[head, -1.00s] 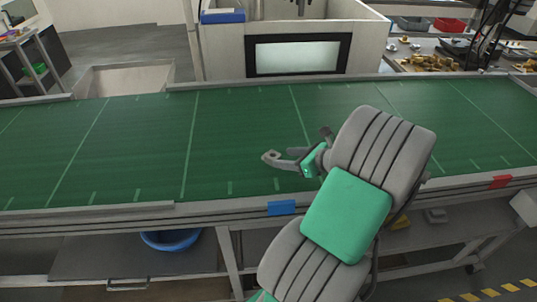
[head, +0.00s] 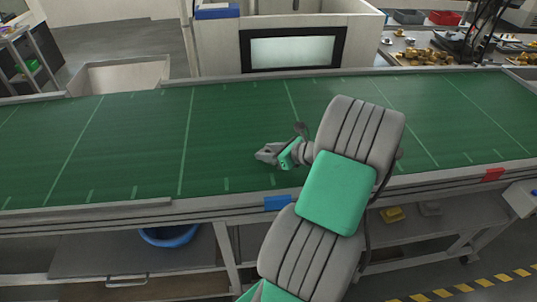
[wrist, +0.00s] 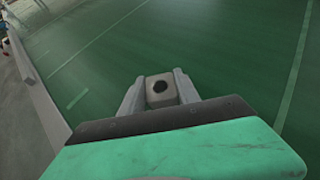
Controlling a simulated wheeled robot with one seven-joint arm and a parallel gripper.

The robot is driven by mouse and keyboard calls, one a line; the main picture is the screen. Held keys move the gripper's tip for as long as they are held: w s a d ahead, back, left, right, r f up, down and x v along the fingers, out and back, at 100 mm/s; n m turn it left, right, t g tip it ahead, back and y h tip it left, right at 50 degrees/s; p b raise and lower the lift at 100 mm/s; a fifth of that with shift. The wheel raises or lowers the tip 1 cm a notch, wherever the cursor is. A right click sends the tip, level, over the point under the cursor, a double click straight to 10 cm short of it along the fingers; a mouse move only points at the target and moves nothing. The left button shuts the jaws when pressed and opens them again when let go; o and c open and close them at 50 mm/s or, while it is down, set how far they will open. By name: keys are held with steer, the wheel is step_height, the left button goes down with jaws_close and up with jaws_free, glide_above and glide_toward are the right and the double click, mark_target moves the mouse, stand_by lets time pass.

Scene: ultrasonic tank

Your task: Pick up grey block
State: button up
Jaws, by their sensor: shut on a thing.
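The grey block (wrist: 161,91) is small, with a dark round spot on its face. In the wrist view it sits between the two fingers of my gripper (wrist: 159,92), which are shut on it from both sides. In the head view my gripper (head: 262,155) is over the green conveyor belt (head: 130,150), left of my arm. The block is hard to tell from the fingers there. I cannot tell whether it touches the belt.
A blue marker (head: 278,203) and a red marker (head: 494,174) are on the belt's near rail. A white machine with a lit window (head: 292,51) stands behind the belt. A blue basin (head: 168,236) is below. The belt's left part is clear.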

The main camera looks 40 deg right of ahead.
jaws_close()
